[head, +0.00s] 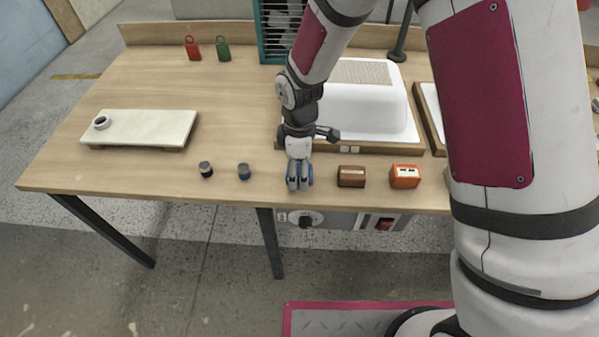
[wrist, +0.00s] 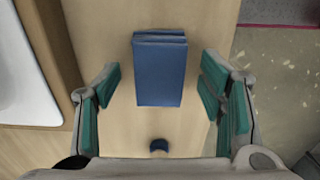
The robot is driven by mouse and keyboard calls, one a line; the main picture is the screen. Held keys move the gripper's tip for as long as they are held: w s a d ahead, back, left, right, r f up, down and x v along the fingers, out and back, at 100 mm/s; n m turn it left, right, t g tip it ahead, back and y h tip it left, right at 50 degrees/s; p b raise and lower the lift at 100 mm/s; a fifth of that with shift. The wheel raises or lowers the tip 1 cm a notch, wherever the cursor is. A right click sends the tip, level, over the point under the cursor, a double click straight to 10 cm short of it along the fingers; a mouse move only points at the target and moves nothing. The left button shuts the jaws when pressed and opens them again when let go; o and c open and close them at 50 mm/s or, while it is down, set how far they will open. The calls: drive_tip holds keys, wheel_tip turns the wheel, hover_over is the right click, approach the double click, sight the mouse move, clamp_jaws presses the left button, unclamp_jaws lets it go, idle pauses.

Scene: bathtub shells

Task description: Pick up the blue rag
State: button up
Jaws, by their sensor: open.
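The blue rag (wrist: 159,72) is a folded, flat-sided blue block on the wooden table, in the upper middle of the wrist view. My gripper (wrist: 159,88) is open, with one teal-padded finger to the left of the rag and one to the right. Gaps show on both sides, so the fingers do not appear to touch it. In the head view my gripper (head: 299,183) points down near the table's front edge. It hides most of the rag there.
A brown box (head: 351,177) and an orange box (head: 405,176) stand to the right. A white tub shell (head: 385,110) lies behind. The table's front edge is close.

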drive_tip(key=shift+f, duration=0.55)
drive_tip(key=c, duration=1.2)
drive_tip(key=shift+r, duration=0.1)
drive_tip(key=shift+c, duration=0.2)
drive_tip(key=shift+w+r, duration=0.1)
drive_tip(key=shift+r, duration=0.7)
drive_tip(key=shift+s+d+r, duration=0.1)
drive_tip(key=shift+s+r, duration=0.1)
drive_tip(key=shift+r, duration=0.3)
drive_tip(key=shift+s+r, duration=0.2)
drive_tip(key=shift+r, duration=0.3)
drive_tip(key=s+d+r, duration=0.1)
drive_tip(key=s+d, duration=0.3)
drive_tip(key=s, duration=1)
drive_tip(key=shift+s+r, duration=0.15)
drive_tip(key=shift+s, duration=0.25)
